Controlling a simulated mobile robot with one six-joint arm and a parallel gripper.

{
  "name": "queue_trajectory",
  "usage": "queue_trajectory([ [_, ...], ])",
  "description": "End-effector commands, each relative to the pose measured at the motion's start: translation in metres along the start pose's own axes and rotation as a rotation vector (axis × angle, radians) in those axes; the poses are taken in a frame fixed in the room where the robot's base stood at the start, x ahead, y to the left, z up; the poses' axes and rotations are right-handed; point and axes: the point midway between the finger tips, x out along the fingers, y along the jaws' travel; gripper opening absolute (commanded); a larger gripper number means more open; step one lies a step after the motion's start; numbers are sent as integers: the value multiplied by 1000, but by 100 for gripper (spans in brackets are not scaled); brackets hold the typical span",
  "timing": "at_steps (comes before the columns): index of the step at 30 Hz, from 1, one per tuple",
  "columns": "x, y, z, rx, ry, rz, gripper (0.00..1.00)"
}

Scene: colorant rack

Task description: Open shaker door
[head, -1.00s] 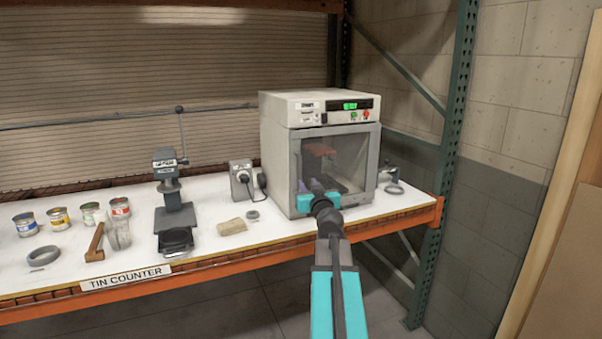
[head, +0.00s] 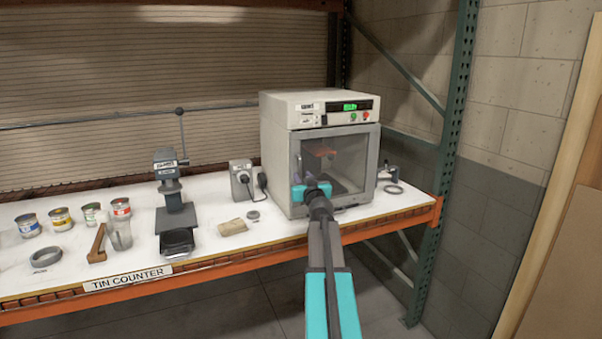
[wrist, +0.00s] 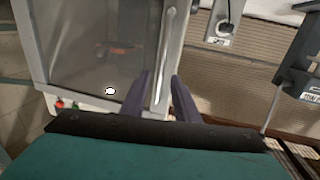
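The shaker is a pale box (head: 320,105) with a glazed, grey-framed door (head: 345,165), which is shut. The door also fills the left of the wrist view (wrist: 90,50), with a pale bar handle (wrist: 165,40) along its edge. My gripper (head: 308,180) is in front of the lower left part of the door. In the wrist view its two dark fingers (wrist: 161,80) are apart, with the handle's near end showing between them. I cannot tell whether they touch it. In the head view the handle is not clear.
A grey plug box (head: 241,182) and a press (head: 172,195) stand left of the shaker on the white counter (head: 205,260). Several paint tins (head: 60,217) stand farther left. A rack post (head: 455,130) rises on the right. The floor before the counter is clear.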

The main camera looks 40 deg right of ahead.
Motion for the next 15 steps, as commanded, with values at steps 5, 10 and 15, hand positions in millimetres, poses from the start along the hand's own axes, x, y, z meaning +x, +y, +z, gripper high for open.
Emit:
queue_trajectory([
  [5, 18, 0, -1, 0, -1, 0, 28],
  [10, 31, 0, -1, -1, -1, -1, 28],
  [15, 40, 0, -1, 0, 0, -1, 28],
])
